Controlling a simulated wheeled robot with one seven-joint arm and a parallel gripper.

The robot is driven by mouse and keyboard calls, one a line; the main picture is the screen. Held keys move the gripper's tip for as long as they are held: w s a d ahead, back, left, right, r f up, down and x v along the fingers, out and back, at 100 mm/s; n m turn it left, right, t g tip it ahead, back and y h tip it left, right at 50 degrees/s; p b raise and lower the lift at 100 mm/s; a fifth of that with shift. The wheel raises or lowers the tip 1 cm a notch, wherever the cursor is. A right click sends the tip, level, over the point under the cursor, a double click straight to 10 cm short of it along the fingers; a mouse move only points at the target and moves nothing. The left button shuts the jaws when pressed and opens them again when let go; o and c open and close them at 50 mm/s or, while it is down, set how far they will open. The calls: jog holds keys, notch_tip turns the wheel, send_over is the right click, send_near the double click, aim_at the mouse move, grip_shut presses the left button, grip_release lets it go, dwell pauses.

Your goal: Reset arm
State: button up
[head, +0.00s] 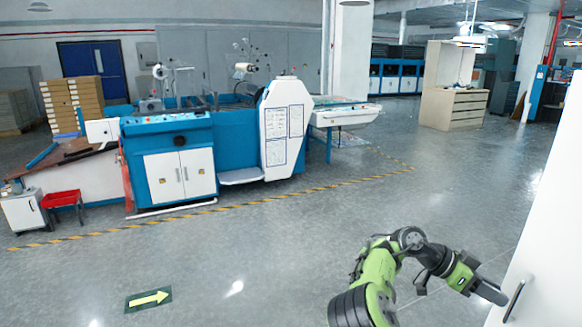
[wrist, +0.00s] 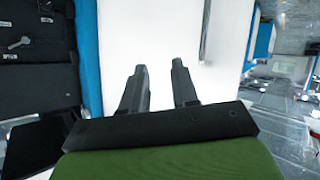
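My gripper (wrist: 159,82) shows in the wrist view with its two dark fingers apart and nothing between them. A white panel (wrist: 120,35) fills the view beyond the fingertips. In the head view my green and black arm is bent at the lower right, and my gripper (head: 492,292) points right toward a white cabinet front (head: 555,220). A dark bar handle (head: 516,298) on that front is close to the fingertips. I cannot tell whether they touch. In the wrist view a handle (wrist: 206,30) is right of the fingers, apart from them.
A blue and white laminating machine (head: 200,150) stands across the floor behind a yellow-black floor line (head: 240,206). A red stool (head: 62,200) is at the left. A green floor sign with a yellow arrow (head: 148,299) lies in front. The middle floor is clear.

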jog(key=s+a+r+n+t+y+p, duration=0.2)
jog(key=s+a+n, duration=0.4)
jog(key=a, duration=0.4)
jog(key=s+a+r+n+t+y+p, duration=0.3)
jog(key=s+a+r+n+t+y, duration=0.2)
jog(key=s+a, duration=0.4)
jog(key=s+a+r+n+t+y+p, duration=0.3)
jog(key=s+a+n, duration=0.5)
jog(key=a, duration=0.3)
jog(key=shift+s+a+r+n+t+y, duration=0.2)
jog(key=shift+r+n+t+y, duration=0.4)
jog(key=shift+y, duration=0.4)
